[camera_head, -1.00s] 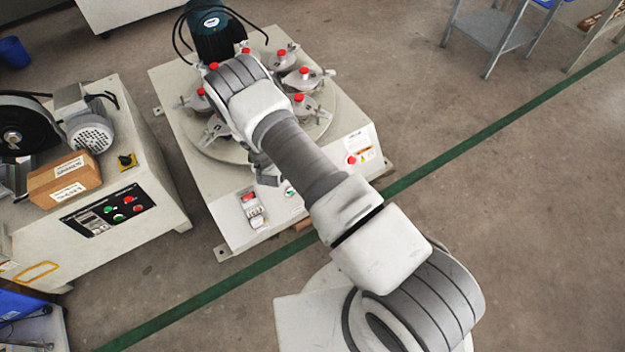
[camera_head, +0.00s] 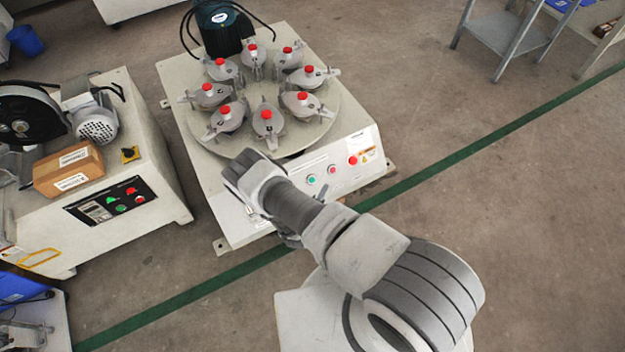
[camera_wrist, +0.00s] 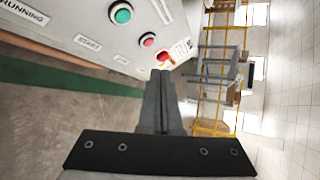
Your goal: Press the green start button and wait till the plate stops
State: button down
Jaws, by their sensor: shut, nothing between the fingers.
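The machine's green start button (camera_head: 311,179) sits on the white front panel, left of a smaller red button (camera_head: 332,170). In the wrist view the green button (camera_wrist: 122,13) is at the top, up and left of my fingertips. My gripper (camera_wrist: 161,74) is shut and empty, its tips near the red emergency button (camera_wrist: 165,59); whether they touch the panel cannot be told. In the head view my arm hides most of the gripper. The round plate (camera_head: 322,130) carries several grey clamps with red knobs.
A second machine (camera_head: 160,165) with a cardboard box (camera_head: 68,170) on it stands at the left. A dark motor (camera_head: 222,28) stands behind the plate. A grey metal table (camera_head: 497,35) is at the upper right. The floor right of the machine is clear.

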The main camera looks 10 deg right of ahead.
aim_at(312, 180)
jog(key=shift+w+a+f+b, duration=0.35)
jog(key=shift+w+f+b, duration=0.6)
jog(key=shift+w, duration=0.1)
jog(key=shift+w+a+f+b, duration=0.35)
jog(key=shift+w+f+b, duration=0.45)
jog(key=shift+w+f, duration=0.25)
jog(key=shift+w+a+f+b, duration=0.35)
jog(key=shift+w+f+b, duration=0.55)
jog(key=shift+w, duration=0.2)
jog(key=shift+w+a+f, duration=0.1)
jog(key=shift+w+f, duration=0.1)
jog(key=shift+w, duration=0.15)
